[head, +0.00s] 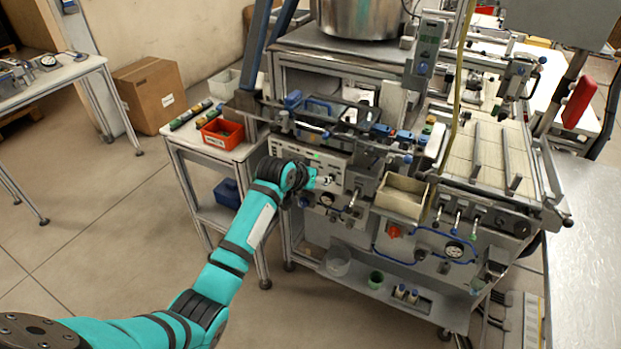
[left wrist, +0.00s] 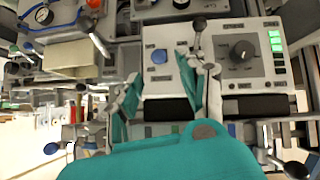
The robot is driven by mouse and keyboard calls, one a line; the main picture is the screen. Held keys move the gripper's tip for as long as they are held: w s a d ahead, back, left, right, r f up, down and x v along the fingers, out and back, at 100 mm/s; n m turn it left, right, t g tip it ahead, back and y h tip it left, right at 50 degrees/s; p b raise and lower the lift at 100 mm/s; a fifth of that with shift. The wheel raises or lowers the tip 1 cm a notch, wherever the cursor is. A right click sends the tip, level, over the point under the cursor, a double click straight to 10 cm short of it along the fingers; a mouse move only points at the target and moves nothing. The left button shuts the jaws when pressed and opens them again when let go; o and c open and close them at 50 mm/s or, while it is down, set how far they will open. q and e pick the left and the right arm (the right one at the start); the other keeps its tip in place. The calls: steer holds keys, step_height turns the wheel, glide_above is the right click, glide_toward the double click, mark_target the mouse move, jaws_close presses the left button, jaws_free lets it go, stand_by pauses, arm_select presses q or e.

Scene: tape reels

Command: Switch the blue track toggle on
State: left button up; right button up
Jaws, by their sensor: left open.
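My left gripper (head: 326,181) is at the front control panel of the machine in the head view, and its arm partly covers the panel. In the left wrist view the gripper (left wrist: 165,78) is open, with its fingers apart in front of the grey panel (left wrist: 220,72). Nothing is held. The right gripper is out of view.
A black knob (left wrist: 243,51) and green lights (left wrist: 277,48) are on the panel. A beige open bin (head: 401,196) juts out right of the gripper. A side table with a red bin (head: 222,133) stands to the left.

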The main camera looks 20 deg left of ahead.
arm_select(q)
steer(key=shift+v, duration=2.15)
steer(key=s+f+g+b, duration=0.1)
steer(key=s+f, duration=0.2)
steer(key=f, duration=0.7)
steer(key=s+f+g+b, duration=0.1)
steer(key=s+f, duration=0.2)
steer(key=f, duration=0.7)
steer(key=s+f+g+y+b, duration=0.1)
steer(key=s+f, duration=0.6)
steer(key=f, duration=0.3)
steer(key=s+f+g+y, duration=0.1)
steer(key=s+f+g, duration=0.1)
steer(key=s+f, duration=0.75)
steer(key=s+f+m+g+b, duration=0.1)
steer(key=s+f, duration=0.5)
steer(key=s, duration=0.5)
steer(key=s+d+f+m+g, duration=0.1)
steer(key=s+f, duration=0.5)
steer(key=s, duration=0.6)
steer(key=s+d+f+m+g+b, duration=0.1)
steer(key=s+f, duration=0.6)
steer(key=s, duration=0.5)
steer(key=shift+g+b, duration=0.3)
steer(key=shift+b, duration=0.05)
steer(key=shift+d, duration=0.15)
